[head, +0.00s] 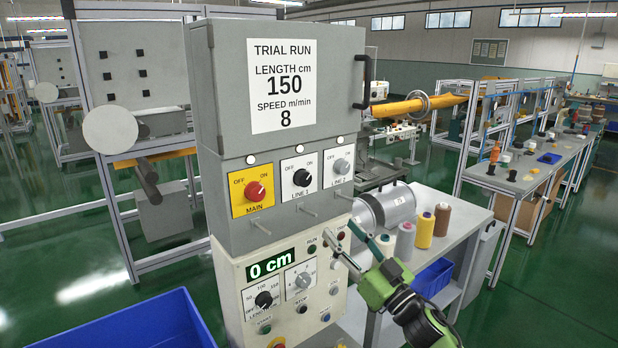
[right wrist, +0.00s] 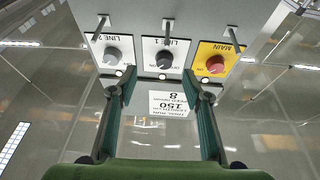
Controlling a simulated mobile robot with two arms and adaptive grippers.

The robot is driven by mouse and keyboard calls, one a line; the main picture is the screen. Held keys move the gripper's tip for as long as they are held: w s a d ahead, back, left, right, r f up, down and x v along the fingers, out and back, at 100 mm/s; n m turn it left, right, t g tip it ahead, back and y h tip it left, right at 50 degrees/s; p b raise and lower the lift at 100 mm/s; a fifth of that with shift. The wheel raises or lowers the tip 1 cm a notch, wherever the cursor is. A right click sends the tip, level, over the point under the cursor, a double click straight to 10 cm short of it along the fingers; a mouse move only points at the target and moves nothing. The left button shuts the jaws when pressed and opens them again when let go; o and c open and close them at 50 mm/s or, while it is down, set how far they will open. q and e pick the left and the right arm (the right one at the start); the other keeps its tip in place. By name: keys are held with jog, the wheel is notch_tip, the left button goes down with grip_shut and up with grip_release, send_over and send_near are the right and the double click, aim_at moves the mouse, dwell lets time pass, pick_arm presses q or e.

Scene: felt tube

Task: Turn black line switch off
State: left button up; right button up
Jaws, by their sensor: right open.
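The black line switch (head: 302,177) is a round knob on a white plate labelled LINE 1, with OFF and ON marks, on the upright grey panel. In the right wrist view, which is upside down, the black knob (right wrist: 164,60) sits between and beyond my fingertips. Which mark it points to is too small to tell. My right gripper (head: 338,232) is open and empty, below and to the right of the black switch, apart from it. In its wrist view the open fingers (right wrist: 164,84) point toward the switch row. My left gripper is out of view.
A red MAIN knob (head: 255,190) on yellow and a grey LINE 2 knob (head: 341,166) flank the black switch. Thin rods stick out below the switches. A lower control box (head: 243,300) is underneath. A table with thread spools (head: 424,230) stands to the right.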

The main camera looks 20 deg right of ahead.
aim_at(306, 182)
jog(key=shift+n+y, duration=0.3)
jog(key=shift+y, duration=0.2)
jog(key=r+p+x, duration=0.1)
jog(key=x, duration=0.3)
jog(key=p+x, duration=0.1)
jog(key=x, duration=0.4)
jog(key=s+r+p+x, duration=0.1)
jog(key=x, duration=0.3)
jog(key=shift+w+a+r+p, duration=0.1)
jog(key=shift+a+r+p, duration=0.1)
jog(key=shift+r+p, duration=0.2)
jog(key=shift+w+a+r, duration=0.2)
jog(key=shift+w+r, duration=0.05)
jog(key=shift+w, duration=0.25)
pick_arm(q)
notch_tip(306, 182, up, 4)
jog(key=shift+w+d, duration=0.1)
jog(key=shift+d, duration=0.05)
pick_arm(e)
jog(key=shift+c, duration=0.5)
jog(key=c, duration=1)
